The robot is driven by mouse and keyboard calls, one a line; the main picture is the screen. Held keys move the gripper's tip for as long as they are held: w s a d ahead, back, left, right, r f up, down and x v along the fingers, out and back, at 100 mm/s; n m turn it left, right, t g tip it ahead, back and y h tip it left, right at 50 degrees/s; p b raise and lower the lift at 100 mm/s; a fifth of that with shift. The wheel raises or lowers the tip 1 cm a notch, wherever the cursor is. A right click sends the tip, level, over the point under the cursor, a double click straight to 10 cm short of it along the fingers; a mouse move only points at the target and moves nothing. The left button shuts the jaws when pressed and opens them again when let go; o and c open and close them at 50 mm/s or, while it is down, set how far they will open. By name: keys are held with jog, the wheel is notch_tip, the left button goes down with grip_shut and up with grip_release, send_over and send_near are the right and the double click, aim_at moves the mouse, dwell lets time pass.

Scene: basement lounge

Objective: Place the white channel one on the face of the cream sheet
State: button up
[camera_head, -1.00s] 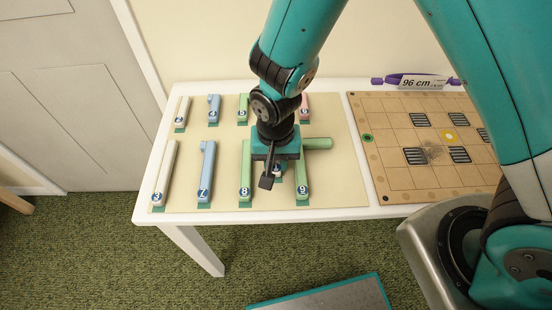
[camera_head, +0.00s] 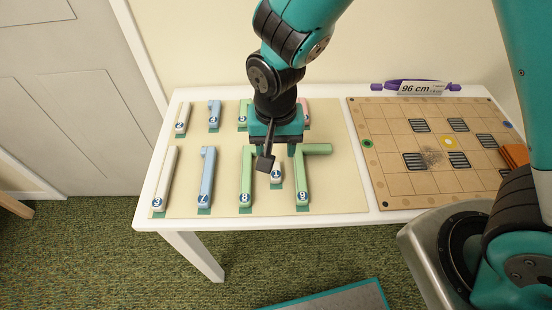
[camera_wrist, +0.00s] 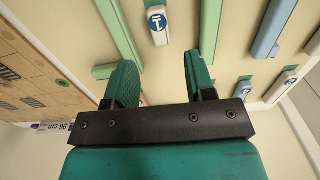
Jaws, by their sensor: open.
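The short white channel (camera_head: 276,172) with a blue "1" label lies on the cream sheet (camera_head: 335,199), between green pieces 8 and 9. My gripper partly hides its far end in the head view. In the wrist view the white channel (camera_wrist: 159,30) shows at the top, beyond the fingertips and roughly in line with the gap between them. My gripper (camera_head: 278,155) is open and empty, pointing down over the sheet just behind the channel. Both fingers of my gripper (camera_wrist: 160,72) show apart in the wrist view, with bare cream sheet between them.
Green piece 8 (camera_head: 247,172) and L-shaped green piece 9 (camera_head: 301,176) lie close on either side. Blue piece 7 (camera_head: 206,177) and white piece 3 (camera_head: 165,178) lie left. A wooden grid board (camera_head: 395,185) is right. Bare sheet shows at the right edge.

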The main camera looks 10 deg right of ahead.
jog(key=s+d+r+n+y, duration=0.2)
jog(key=s+r, duration=0.4)
jog(key=r, duration=0.3)
jog(key=s+d+r+n+y, duration=0.2)
jog(key=s+d+r+n, duration=0.2)
jog(key=s+r+n, duration=0.3)
notch_tip(320, 180, up, 4)
jog(key=shift+d+f, duration=0.15)
jog(key=shift+f, duration=0.1)
